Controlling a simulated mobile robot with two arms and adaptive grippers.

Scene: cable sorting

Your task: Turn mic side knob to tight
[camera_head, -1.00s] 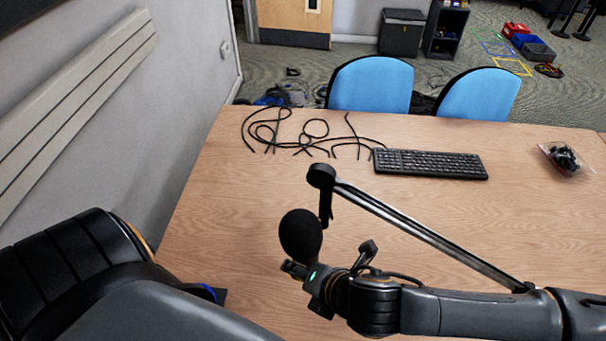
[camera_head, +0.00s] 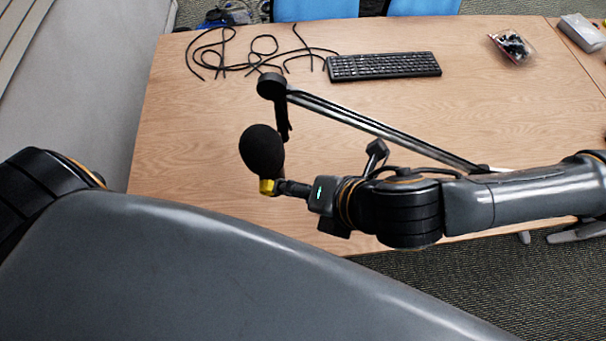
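The microphone (camera_head: 262,150) has a black foam head and hangs from a boom arm (camera_head: 385,128) over the table. A small yellow piece (camera_head: 267,187) shows just below the foam; I cannot tell whether it belongs to the microphone. My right gripper (camera_head: 282,188) comes in from the right, with its dark fingers at this yellow piece. Its fingertips are too small and overlapped to show a grip or an opening. The side knob cannot be made out. My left arm fills the lower left, and its gripper is out of view.
The wooden table (camera_head: 190,140) is mostly clear. A black keyboard (camera_head: 384,66) and loose black cables (camera_head: 262,48) lie toward the back. A clear bag with dark items (camera_head: 512,46) and a pale box (camera_head: 582,32) are at the back right. Blue chairs (camera_head: 315,9) stand behind.

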